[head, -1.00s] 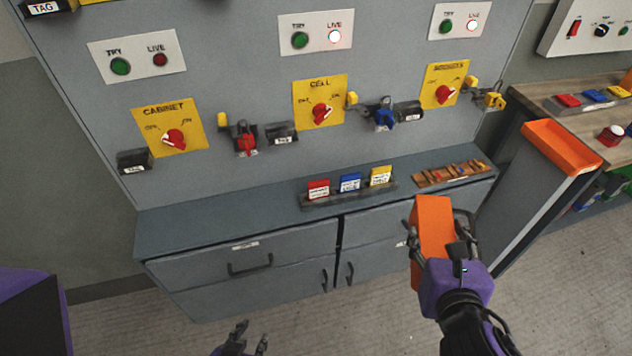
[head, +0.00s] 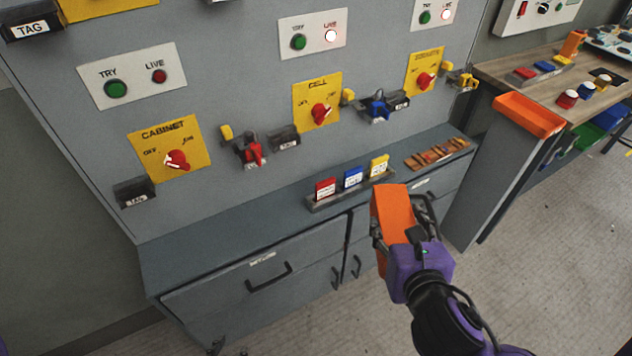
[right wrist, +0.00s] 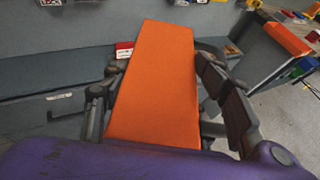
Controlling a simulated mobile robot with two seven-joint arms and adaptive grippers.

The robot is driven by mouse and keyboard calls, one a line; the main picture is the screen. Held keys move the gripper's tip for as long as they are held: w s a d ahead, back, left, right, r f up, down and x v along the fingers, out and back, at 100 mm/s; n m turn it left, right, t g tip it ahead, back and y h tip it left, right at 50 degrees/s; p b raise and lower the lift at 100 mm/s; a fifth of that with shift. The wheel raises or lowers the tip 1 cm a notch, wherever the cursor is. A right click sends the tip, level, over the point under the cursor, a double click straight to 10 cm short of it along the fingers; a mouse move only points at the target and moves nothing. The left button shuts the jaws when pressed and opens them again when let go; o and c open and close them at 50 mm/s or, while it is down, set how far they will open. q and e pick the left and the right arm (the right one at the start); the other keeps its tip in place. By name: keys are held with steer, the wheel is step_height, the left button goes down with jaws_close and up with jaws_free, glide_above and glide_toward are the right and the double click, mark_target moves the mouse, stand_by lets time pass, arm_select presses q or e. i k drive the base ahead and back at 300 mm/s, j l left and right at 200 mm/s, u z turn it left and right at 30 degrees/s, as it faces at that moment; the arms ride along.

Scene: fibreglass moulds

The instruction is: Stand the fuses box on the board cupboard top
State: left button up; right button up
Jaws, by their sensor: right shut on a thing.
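An orange box (head: 393,216), which I take to be the fuses box, is in my right gripper (head: 404,232). The gripper is shut on it, with fingers on both sides; the box also fills the middle of the right wrist view (right wrist: 155,80). No label shows on it. The board cupboard top (head: 225,228) is a grey ledge below the switch board. In the head view the held box overlaps the ledge's front edge; its exact height above it is hard to tell. A small dark tip of my left gripper (head: 216,346) shows at the bottom edge.
The ledge's left part is bare. Switches and padlocks stick out of the board above. An orange tray (head: 528,114) tops a grey stand at right, by a wooden bench.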

mark_target(225, 236)
steer(key=j+z, duration=0.15)
steer(key=j, duration=1.2)
steer(key=k+j+z, duration=0.1)
steer(key=j, duration=1.75)
steer(key=k+j+z, duration=0.1)
steer(key=j, duration=0.3)
steer(key=k+j, duration=0.1)
steer(key=j, duration=0.35)
steer(key=k+j+z, duration=0.1)
steer(key=j, duration=0.3)
steer(key=i+l, duration=0.35)
steer(key=l, duration=0.15)
